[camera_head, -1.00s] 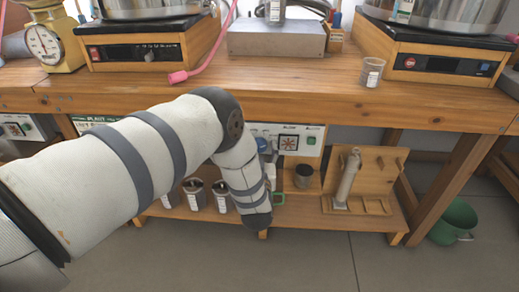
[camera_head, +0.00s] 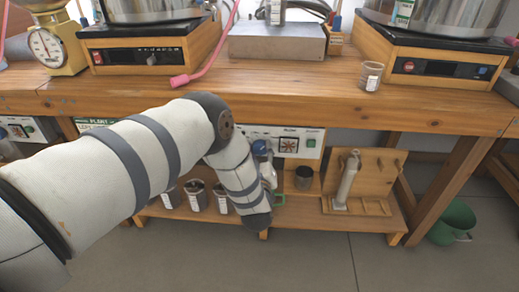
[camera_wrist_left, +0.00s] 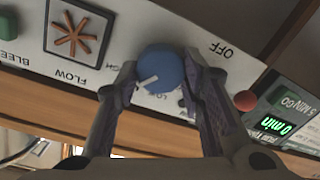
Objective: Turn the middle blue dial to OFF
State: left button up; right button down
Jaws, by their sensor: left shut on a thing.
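The middle blue dial (camera_wrist_left: 163,70) is on the white panel in the left wrist view, with a white pointer mark on its face. The OFF lettering (camera_wrist_left: 220,47) is up and right of the dial. My left gripper (camera_wrist_left: 161,73) has one finger on each side of the dial and is shut on it. In the head view the blue dial (camera_head: 261,147) shows just right of my left forearm, which hides most of the gripper. My right gripper is not in view.
A red indicator (camera_wrist_left: 246,100) and a green timer display (camera_wrist_left: 278,126) lie right of the dial; a FLOW window (camera_wrist_left: 77,30) lies left. The wooden bench (camera_head: 330,105) overhangs the panel. Metal cups (camera_head: 195,196) and a wooden stand (camera_head: 365,180) are on the lower shelf.

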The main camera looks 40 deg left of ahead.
pick_arm(q)
jog(key=n+p, duration=0.1)
jog(key=n, duration=0.4)
jog(key=shift+a, duration=0.1)
jog(key=n, duration=0.4)
jog(key=shift+s+f+n+h, duration=0.1)
jog(key=shift+n+h, duration=0.2)
jog(key=shift+h, duration=0.1)
jog(key=n, duration=0.5)
jog(key=shift+f+h, duration=0.15)
jog(key=shift+h, duration=0.15)
jog(key=shift+n+b, duration=0.8)
jog(key=shift+n, duration=1.3)
jog(key=o, duration=1.1)
jog(key=shift+o, duration=0.2)
